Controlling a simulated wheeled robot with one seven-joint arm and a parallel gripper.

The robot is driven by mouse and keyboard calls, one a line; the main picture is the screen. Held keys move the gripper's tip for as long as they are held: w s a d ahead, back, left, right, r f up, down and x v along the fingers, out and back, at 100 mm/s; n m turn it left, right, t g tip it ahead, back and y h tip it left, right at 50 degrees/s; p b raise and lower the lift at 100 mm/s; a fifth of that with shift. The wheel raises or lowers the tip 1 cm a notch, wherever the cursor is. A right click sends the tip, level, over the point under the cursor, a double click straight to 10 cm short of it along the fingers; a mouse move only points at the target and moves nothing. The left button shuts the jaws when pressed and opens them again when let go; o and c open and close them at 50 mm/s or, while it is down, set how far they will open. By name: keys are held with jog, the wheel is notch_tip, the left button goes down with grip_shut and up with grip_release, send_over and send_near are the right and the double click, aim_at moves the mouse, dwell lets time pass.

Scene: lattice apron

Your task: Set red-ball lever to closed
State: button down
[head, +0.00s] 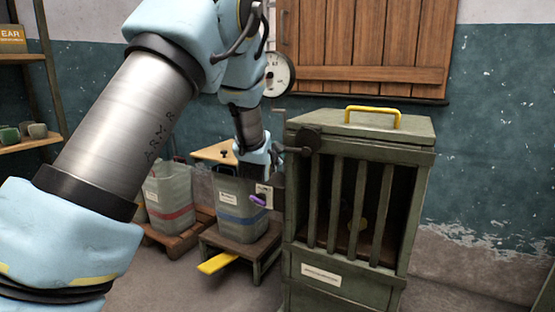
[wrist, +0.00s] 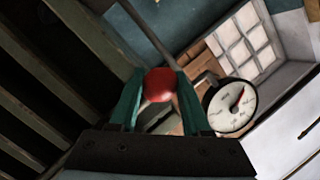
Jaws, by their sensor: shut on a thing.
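The red ball (wrist: 159,85) of the lever sits between the two teal fingers of my gripper (wrist: 160,76) in the wrist view. The fingers are shut on it from both sides. In the head view the end of my arm is at the left side of a green slatted cabinet (head: 308,262). A dark round pivot (head: 306,139) is on the cabinet's upper left, with a short bar reaching toward my gripper. The red ball is hidden there, and I cannot tell the lever's setting.
A yellow handle (head: 372,115) tops the cabinet. Bins with a blue band (head: 240,215) and a red band (head: 170,200) stand to its left. A yellow pedal (head: 218,263) sticks out low in front. A round gauge (head: 279,75) hangs on the wall behind.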

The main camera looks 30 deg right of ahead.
jog(key=shift+w+r+m, duration=0.15)
jog(key=shift+r+m, duration=0.15)
jog(key=shift+r, duration=0.35)
jog(key=c, duration=0.7)
grip_release()
jog(key=shift+c, duration=0.2)
jog(key=o, duration=0.4)
jog(key=shift+f, duration=0.2)
jog(key=shift+s, duration=0.25)
jog(key=v, duration=1)
jog(key=shift+s+a+b, duration=0.2)
jog(key=shift+s+b, duration=0.05)
jog(key=shift+b, duration=0.1)
